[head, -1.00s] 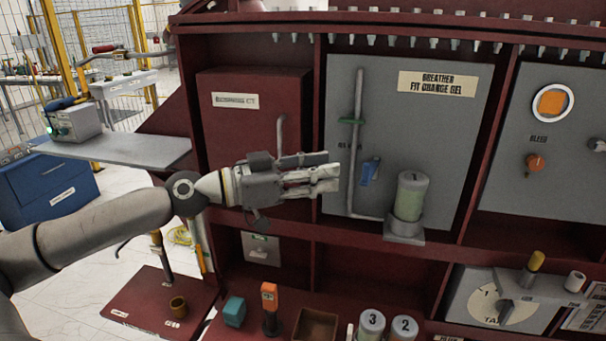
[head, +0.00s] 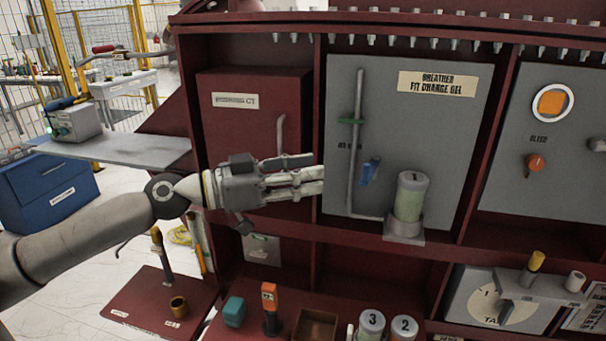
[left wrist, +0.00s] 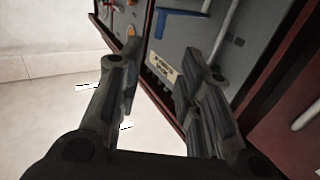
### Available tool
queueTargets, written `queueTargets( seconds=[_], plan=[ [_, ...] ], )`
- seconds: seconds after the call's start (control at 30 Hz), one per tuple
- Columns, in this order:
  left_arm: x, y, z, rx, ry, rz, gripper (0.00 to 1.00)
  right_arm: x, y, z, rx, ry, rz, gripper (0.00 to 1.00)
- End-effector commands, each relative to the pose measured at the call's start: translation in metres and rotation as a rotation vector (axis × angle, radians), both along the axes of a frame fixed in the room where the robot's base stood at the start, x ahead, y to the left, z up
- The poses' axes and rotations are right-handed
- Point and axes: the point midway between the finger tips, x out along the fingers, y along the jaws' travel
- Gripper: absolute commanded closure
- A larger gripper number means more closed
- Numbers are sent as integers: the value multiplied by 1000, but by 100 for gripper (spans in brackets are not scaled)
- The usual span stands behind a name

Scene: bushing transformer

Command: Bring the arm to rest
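My left gripper (head: 318,176) reaches in from the left in the head view, in front of the dark red cabinet door (head: 258,130) and the left edge of the grey breather panel (head: 450,140). In the left wrist view its two fingers (left wrist: 165,75) stand apart with nothing between them. The gripper is open and empty, to the left of the blue valve handle (head: 369,172) and apart from it. My right gripper is not in view.
A gel canister (head: 410,197) stands on a bracket at the breather panel. Below are canisters 3 (head: 371,323) and 2 (head: 403,327), an orange device (head: 269,300) and a teal block (head: 234,312). A grey shelf (head: 120,149) juts out at left.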

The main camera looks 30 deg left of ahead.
Motion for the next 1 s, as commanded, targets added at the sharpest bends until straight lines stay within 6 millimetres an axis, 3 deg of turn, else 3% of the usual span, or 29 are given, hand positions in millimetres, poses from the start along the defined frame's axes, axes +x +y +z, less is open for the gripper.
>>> queueTargets(
  seconds=[0.33,0.47,0.57,0.67,0.8,1.0],
  plan=[
    [0,0,-1,0,1,0,67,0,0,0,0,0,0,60],
    [-6,-4,-24,19,31,-14,67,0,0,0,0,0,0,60],
    [-18,-11,-67,63,92,-39,67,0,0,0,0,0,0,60],
    [-37,-23,-125,126,182,-66,67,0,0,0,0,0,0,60],
    [-69,-41,-205,222,323,-83,67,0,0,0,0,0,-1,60],
    [-116,-63,-299,354,532,-51,67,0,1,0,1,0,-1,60]
  ],
)
